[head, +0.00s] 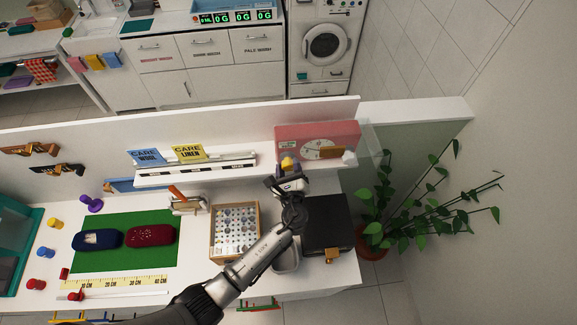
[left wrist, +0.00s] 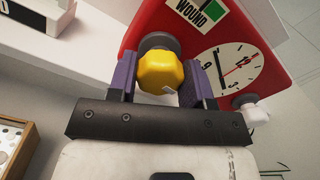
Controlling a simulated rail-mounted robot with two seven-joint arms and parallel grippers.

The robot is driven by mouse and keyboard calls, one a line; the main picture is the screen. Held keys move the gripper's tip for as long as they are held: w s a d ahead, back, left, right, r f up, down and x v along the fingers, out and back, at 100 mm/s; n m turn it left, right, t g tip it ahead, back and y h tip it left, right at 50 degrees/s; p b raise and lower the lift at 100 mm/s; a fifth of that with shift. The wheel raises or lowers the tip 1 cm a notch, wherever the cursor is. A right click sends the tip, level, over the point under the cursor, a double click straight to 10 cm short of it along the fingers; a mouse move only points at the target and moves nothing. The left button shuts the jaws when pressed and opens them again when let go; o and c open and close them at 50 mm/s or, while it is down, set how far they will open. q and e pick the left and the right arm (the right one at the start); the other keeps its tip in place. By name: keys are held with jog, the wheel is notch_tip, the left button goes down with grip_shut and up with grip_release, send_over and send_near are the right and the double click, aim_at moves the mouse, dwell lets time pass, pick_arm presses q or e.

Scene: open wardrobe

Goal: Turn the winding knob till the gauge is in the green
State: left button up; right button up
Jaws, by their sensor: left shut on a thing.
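The red clock box (head: 345,130) stands at the right end of the back shelf. In the left wrist view its red front (left wrist: 145,25) carries a white clock dial (left wrist: 232,68) with black and red hands. Above the dial is a white label (left wrist: 190,6) reading WOUND with a green patch; the picture's top edge cuts it off, and I see no needle. The yellow winding knob (left wrist: 160,72) sits between the purple fingers of my left gripper (left wrist: 158,82), which is shut on it. The knob also shows in the head view (head: 288,162) above the gripper (head: 288,173). My right gripper is out of view.
A compartment tray (head: 213,232) and a black box (head: 327,222) flank my left arm. A green mat (head: 125,258) holds two knitted-looking items at left. A potted plant (head: 372,243) stands at right.

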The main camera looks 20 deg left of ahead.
pick_arm(q)
jog(key=o, duration=0.9)
jog(key=shift+b+v, duration=1.85)
jog(key=shift+v, duration=5.1)
